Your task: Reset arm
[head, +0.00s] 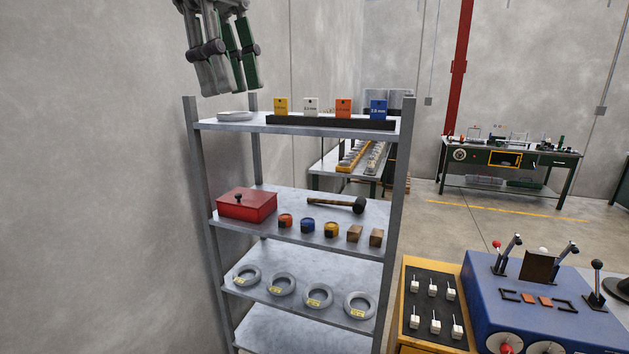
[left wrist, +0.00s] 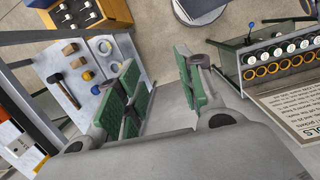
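My left gripper (head: 230,85) hangs at the top of the head view, fingers pointing down, above the left end of the shelf rack's top board. In the left wrist view its two green-padded fingers (left wrist: 160,92) stand apart, with only floor showing between them. It holds nothing. My right gripper is in neither view.
The metal shelf rack (head: 300,240) carries colored tags (head: 343,107), a red box (head: 246,204), a mallet (head: 338,204) and several wire coils (head: 318,295). A blue machine (head: 540,300) stands at right. A wall is close on the left.

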